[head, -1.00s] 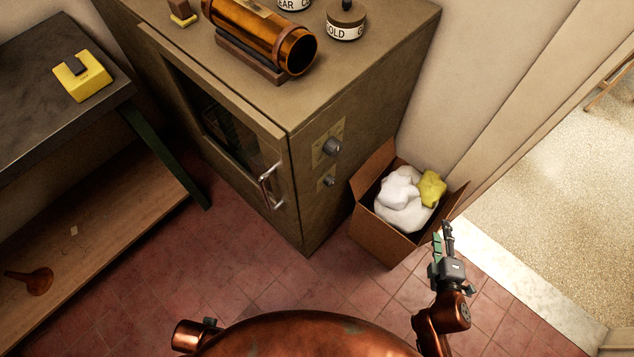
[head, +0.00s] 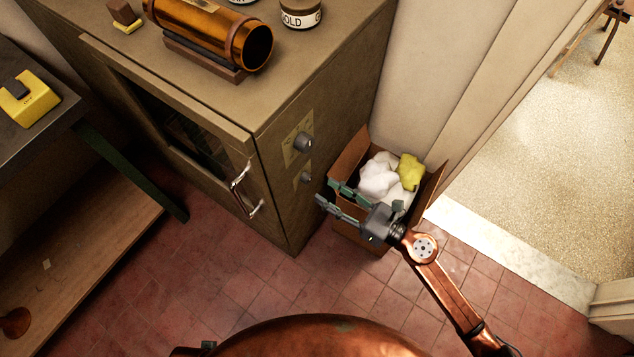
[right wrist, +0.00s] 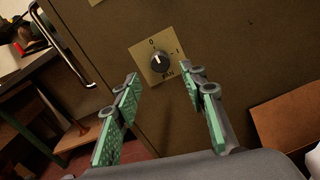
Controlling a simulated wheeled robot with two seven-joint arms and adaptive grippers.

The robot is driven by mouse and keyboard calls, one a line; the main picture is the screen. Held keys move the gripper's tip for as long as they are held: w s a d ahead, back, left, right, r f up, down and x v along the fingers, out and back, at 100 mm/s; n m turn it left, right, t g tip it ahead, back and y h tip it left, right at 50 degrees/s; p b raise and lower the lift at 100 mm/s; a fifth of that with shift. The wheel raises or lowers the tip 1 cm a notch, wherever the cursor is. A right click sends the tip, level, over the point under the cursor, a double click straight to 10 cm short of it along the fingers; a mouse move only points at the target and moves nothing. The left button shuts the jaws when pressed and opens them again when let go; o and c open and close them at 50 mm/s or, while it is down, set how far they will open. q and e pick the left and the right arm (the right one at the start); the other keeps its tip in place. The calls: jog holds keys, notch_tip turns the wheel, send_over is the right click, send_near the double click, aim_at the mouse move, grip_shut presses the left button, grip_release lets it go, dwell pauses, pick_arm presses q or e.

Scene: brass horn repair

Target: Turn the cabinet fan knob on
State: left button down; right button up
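The fan knob (right wrist: 160,61) is a dark round knob on a brass plate marked 0, 1 and FAN, on the cabinet's side. Its white mark points toward the 0. In the head view it appears to be the lower, smaller knob (head: 305,177). My right gripper (head: 326,193) is open and empty, in front of the cabinet side and apart from the knob. In the right wrist view its two green-padded fingers (right wrist: 160,75) stand apart, with the knob between and beyond their tips. My left gripper is not in view.
A larger knob (head: 303,142) sits above on the cabinet (head: 275,190). The door handle (head: 240,190) is around the corner to the left. A cardboard box (head: 345,165) with white and yellow cloths stands beside the cabinet, beneath my right gripper. A dark table (head: 45,130) is at left.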

aim_at(310, 181)
jog(key=shift+x, duration=2.3)
grip_shut()
